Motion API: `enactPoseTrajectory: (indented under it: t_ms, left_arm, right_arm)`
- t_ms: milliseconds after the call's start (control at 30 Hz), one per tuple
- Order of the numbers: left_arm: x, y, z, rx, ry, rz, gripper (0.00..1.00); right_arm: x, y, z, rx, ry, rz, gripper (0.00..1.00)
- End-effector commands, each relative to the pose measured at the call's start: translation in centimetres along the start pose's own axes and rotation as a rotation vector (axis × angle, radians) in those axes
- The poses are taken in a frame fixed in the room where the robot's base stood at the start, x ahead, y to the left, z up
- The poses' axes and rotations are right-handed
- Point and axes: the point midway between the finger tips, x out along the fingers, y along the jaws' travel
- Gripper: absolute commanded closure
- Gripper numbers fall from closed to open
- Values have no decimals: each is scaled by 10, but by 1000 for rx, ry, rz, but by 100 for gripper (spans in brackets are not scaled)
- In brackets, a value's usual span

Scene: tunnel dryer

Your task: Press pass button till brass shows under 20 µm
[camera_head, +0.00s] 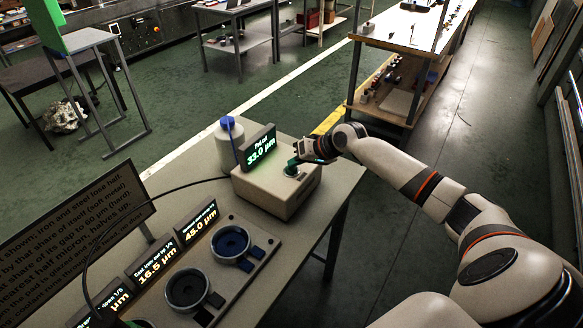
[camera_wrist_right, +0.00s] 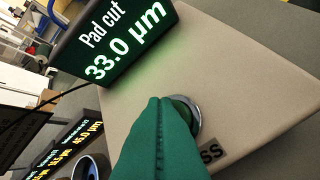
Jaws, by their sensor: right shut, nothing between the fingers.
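The beige pad unit (camera_head: 262,195) stands on the near table, and its screen (camera_head: 257,148) reads "Pad cut 33.0 µm". The same reading shows in the right wrist view (camera_wrist_right: 118,50). The round pass button (camera_head: 291,172) is on the unit's top; in the right wrist view the green button (camera_wrist_right: 186,112) sits in a metal ring beside a label ending in "SS". My right gripper (camera_head: 296,161), with green fingers, is shut and empty, its tips at the button. I cannot tell whether they touch it. Small displays show 45.0 µm (camera_head: 197,222) and 16.5 µm (camera_head: 155,264). My left gripper is out of view.
A white bottle with a blue cap (camera_head: 229,150) stands behind the unit. Round holders (camera_head: 231,242) sit on a tray at the front. A dark text sign (camera_head: 75,245) stands at left. A shelved bench (camera_head: 410,45) stands beyond, with open floor between.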

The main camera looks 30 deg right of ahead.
Motion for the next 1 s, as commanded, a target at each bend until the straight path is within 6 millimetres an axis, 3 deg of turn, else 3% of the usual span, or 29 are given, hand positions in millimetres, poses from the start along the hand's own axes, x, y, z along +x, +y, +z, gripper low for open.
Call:
enactPoseTrajectory:
  t_ms: [767, 1000]
  left_arm:
    - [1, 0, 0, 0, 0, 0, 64]
    - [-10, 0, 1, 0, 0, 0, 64]
  right_arm:
    - [5, -4, -4, 1, 3, -1, 100]
    - [-2, 2, 1, 1, 3, -2, 100]
